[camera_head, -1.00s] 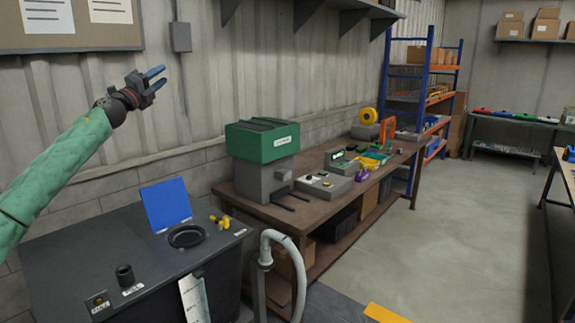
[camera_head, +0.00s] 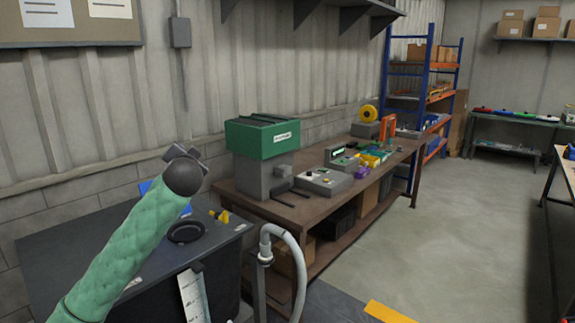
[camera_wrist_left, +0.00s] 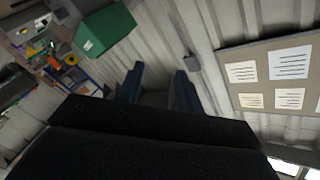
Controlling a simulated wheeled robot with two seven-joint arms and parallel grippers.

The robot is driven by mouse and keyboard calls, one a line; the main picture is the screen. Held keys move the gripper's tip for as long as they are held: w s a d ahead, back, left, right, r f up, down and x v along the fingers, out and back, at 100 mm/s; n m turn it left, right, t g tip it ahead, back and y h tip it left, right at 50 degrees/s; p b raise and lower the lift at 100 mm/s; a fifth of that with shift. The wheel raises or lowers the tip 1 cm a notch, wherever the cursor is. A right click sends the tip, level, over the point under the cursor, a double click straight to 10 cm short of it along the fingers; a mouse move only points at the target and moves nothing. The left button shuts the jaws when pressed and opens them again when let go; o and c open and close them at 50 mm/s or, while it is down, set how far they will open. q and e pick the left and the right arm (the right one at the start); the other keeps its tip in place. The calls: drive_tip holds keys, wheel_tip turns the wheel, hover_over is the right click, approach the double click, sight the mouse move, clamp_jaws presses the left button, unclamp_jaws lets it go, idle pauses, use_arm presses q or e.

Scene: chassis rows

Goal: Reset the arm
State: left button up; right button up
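My left arm, in a green sleeve, comes up from the bottom left in the head view. The fingers point toward the corrugated wall. My right gripper is not in view.
A dark cabinet (camera_head: 75,243) with a black ring (camera_head: 186,232) and yellow fittings (camera_head: 221,215) stands below the arm. A grey hose (camera_head: 283,237) rises beside it. A brown workbench (camera_head: 352,190) holds a green-topped machine (camera_head: 262,138). Open floor lies right.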

use_arm(q)
drive_tip(key=s+d+f+g+h+b, duration=0.15)
drive_tip(key=s+d+f, duration=0.25)
drive_tip(key=s+f, duration=0.55)
drive_tip(key=s+d+f+n+g+h+b, duration=0.1)
drive_tip(key=s+d+f+g+h, duration=0.15)
drive_tip(key=s+f, duration=0.7)
drive_tip(key=s+d+f+g+h+b, duration=0.1)
drive_tip(key=s+d+f+g, duration=0.3)
drive_tip(key=f, duration=1.1)
drive_tip(key=s+d+f+n+g+b, duration=0.1)
drive_tip(key=s+f+g, duration=0.2)
drive_tip(key=s+f, duration=1.1)
drive_tip(key=s+d+f+n+g+h+b, duration=0.1)
drive_tip(key=s+d+f+g+b, duration=0.1)
drive_tip(key=s+f, duration=1.3)
drive_tip(key=s+g, duration=0.1)
drive_tip(key=s, duration=0.4)
drive_tip(key=shift+d+g+h, duration=0.2)
drive_tip(key=shift+g+h, duration=0.1)
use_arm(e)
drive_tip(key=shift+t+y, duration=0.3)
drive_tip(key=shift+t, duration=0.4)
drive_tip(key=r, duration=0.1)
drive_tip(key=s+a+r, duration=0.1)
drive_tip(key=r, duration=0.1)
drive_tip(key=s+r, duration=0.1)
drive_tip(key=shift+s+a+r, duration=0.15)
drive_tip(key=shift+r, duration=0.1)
